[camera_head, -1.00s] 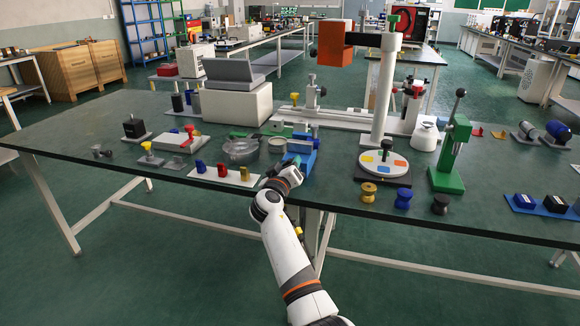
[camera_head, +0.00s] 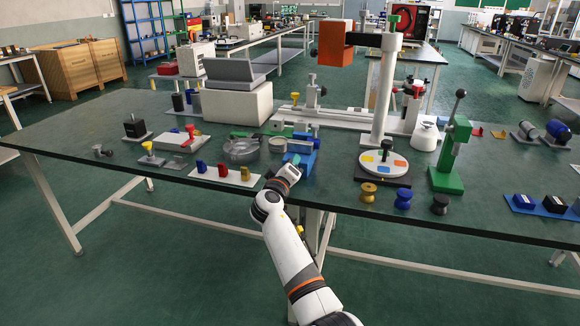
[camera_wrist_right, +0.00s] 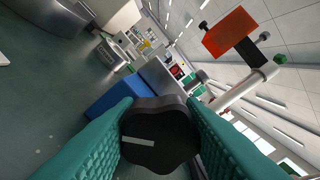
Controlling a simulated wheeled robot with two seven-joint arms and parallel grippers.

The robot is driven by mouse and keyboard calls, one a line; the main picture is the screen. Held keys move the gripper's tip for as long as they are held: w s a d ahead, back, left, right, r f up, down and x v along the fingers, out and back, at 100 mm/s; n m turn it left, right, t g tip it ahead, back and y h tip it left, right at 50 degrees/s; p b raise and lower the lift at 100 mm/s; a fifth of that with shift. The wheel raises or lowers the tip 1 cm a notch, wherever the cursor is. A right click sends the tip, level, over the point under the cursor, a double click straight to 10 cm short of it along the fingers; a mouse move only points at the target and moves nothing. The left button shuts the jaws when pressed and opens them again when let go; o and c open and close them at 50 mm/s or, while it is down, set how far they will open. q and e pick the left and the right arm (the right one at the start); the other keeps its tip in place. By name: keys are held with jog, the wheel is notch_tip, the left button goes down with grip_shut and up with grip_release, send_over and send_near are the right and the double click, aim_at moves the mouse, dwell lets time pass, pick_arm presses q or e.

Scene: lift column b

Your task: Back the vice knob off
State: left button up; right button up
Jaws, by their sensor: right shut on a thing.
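The blue vice (camera_head: 302,158) stands at the front edge of the green table, and its blue body also shows in the right wrist view (camera_wrist_right: 108,97). My right gripper (camera_head: 291,168) is at the near end of the vice. In the right wrist view, the teal fingers of this gripper (camera_wrist_right: 160,108) are shut on the dark lobed vice knob (camera_wrist_right: 158,142), one on each side. The knob has a pale line on its face. In the head view my gripper hides the knob. My left gripper is in neither view.
A turntable (camera_head: 383,164), a green press (camera_head: 452,155) and several spools stand to the right. The floor before the table is clear.

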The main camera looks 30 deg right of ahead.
jog(key=o, duration=1)
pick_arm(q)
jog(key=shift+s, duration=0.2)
pick_arm(e)
jog(key=shift+s+a, duration=0.25)
jog(key=shift+a, duration=0.15)
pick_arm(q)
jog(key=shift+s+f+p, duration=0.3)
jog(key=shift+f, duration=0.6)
pick_arm(e)
jog(key=v, duration=1.1)
jog(key=shift+s, duration=0.1)
